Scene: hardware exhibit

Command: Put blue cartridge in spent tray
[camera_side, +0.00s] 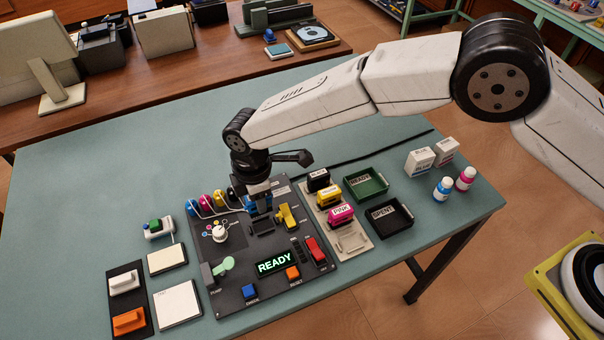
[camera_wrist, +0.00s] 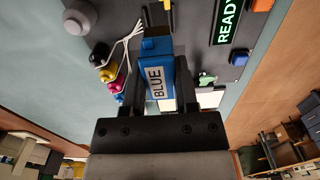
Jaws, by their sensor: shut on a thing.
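My gripper (camera_side: 260,190) reaches down over the dark control panel (camera_side: 232,285) and is shut on the blue cartridge (camera_side: 262,206). In the wrist view the blue cartridge (camera_wrist: 156,80), with a white label reading BLUE, sits between my gripper's two fingers (camera_wrist: 157,92). The cartridge is close to the panel's upper part; I cannot tell whether it still touches a slot there. The black spent tray (camera_side: 390,219), marked SPENT, lies to the right of the panel and looks empty.
A green tray (camera_side: 365,184) marked READY lies behind the spent tray. A pale rack (camera_side: 353,241) holds black, yellow and pink cartridges between panel and trays. A yellow lever (camera_side: 287,216) and red switch (camera_side: 316,250) stand on the panel. Bottles (camera_side: 443,189) and boxes (camera_side: 420,162) stand at right.

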